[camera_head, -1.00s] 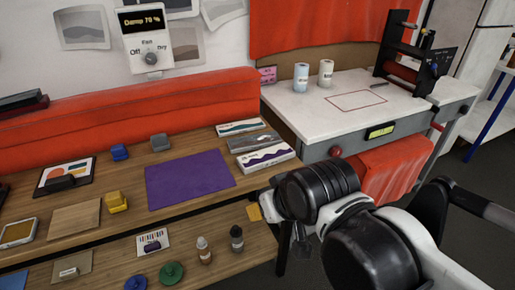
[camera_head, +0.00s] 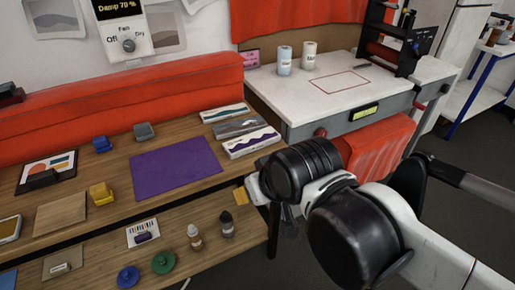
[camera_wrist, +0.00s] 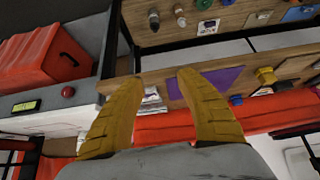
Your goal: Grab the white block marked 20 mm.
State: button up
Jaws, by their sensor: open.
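A small pale block (camera_head: 61,267) lies on a brown card (camera_head: 76,259) on the lower shelf at the left of the head view. Its marking is too small to read, so I cannot tell whether it says 20 mm. My gripper (camera_wrist: 158,80) shows in the wrist view with two yellow fingers spread apart and nothing between them. In the head view a yellow finger of my gripper (camera_head: 241,196) shows near the right end of the wooden shelves, well to the right of the pale block. The rest of the gripper is mostly hidden by my arm.
The upper shelf holds a purple mat (camera_head: 177,167), a yellow block (camera_head: 101,194) and flat boxes (camera_head: 251,141). Two bottles (camera_head: 226,224) and green (camera_head: 164,262) and blue (camera_head: 128,276) discs stand on the lower shelf. A white-topped bench (camera_head: 300,103) is at the right.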

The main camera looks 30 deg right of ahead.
aim_at(242, 126)
jog(key=j+z, duration=0.2)
jog(key=z, duration=0.2)
jog(key=j+z, duration=0.2)
jog(key=z, duration=0.15)
jog(key=j+z, duration=0.2)
jog(key=z, duration=0.2)
jog(key=k, duration=0.05)
